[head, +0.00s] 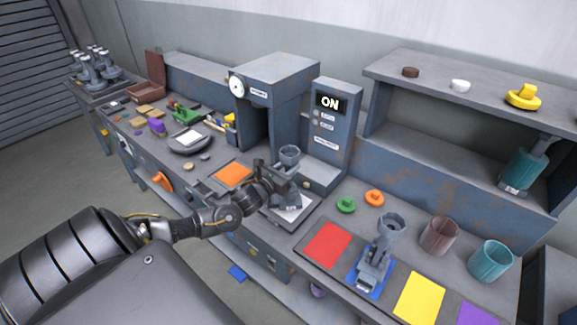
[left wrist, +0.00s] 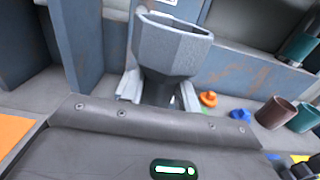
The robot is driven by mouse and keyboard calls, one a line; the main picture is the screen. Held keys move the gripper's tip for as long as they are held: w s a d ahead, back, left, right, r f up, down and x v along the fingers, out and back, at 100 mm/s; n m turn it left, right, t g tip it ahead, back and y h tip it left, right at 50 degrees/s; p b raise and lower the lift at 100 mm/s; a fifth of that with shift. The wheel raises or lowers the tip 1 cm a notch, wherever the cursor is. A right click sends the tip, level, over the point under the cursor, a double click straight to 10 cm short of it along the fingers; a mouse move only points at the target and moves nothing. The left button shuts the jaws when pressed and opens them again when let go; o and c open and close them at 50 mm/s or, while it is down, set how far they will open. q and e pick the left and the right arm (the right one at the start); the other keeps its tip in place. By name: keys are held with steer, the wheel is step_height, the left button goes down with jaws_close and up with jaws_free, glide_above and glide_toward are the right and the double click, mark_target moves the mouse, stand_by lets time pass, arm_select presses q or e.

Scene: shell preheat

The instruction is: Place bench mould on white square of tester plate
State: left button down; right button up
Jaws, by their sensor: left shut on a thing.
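My left gripper (head: 272,180) is shut on a grey mould with a cup-shaped top (head: 290,155), which I take to be the bench mould. The mould looks upright; its lower part is over the white square (head: 294,214) of the dark tester plate (head: 312,210). I cannot tell whether its base touches the square. The mould's cup fills the upper middle of the left wrist view (left wrist: 172,45), with its lower part hidden behind the gripper body.
A second grey mould (head: 388,228) stands on a blue square right of the plate, between red (head: 327,244) and yellow (head: 419,297) squares. An orange square (head: 235,175) lies left. Green (head: 346,204) and orange (head: 374,197) knobbed pieces sit nearby. The "ON" panel (head: 330,130) stands behind.

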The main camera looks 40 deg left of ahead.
arm_select(q)
steer(key=shift+f+b, duration=0.4)
steer(key=shift+f, duration=0.1)
stand_by(0.5)
steer(key=c, duration=1)
jaws_free()
steer(key=shift+o, duration=0.3)
steer(key=shift+f, duration=0.15)
steer(key=shift+s, duration=0.15)
steer(key=shift+s+f, duration=0.1)
steer(key=shift+s, duration=0.2)
steer(key=s+b, duration=0.2)
steer(key=s, duration=0.8)
steer(key=shift+r+b, duration=0.2)
steer(key=shift+b, duration=0.2)
steer(key=shift+d, duration=0.15)
